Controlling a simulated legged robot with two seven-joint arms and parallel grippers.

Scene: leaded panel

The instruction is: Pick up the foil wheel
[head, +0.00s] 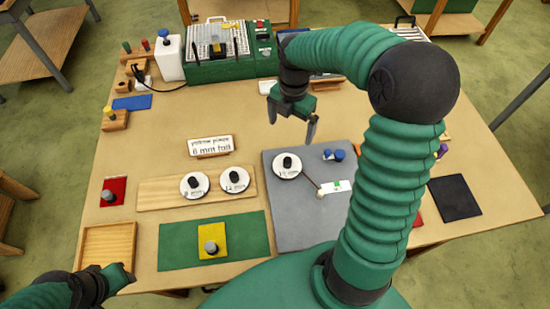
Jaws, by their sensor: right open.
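Three white disc wheels with black knobs are in the head view. Two of them, the left wheel (186,191) and the middle wheel (226,187), sit side by side on a wooden board (155,194). The third wheel (279,174) lies on a grey mat (290,230). Their printed sizes are too small to read surely. A sign (210,146) mentions a yellow piece and a foil size in mm. My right gripper (291,126) is open and empty, above the table beyond the third wheel. My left gripper (122,278) is at the lower left; its fingers are unclear.
A yellow piece (205,232) with a grey knob lies on a green mat (255,240). A wooden tray (105,230) is at the front left. Blue knobs (340,154) and a thin stick (309,179) are on the grey mat. A green-based machine (220,71) stands at the back.

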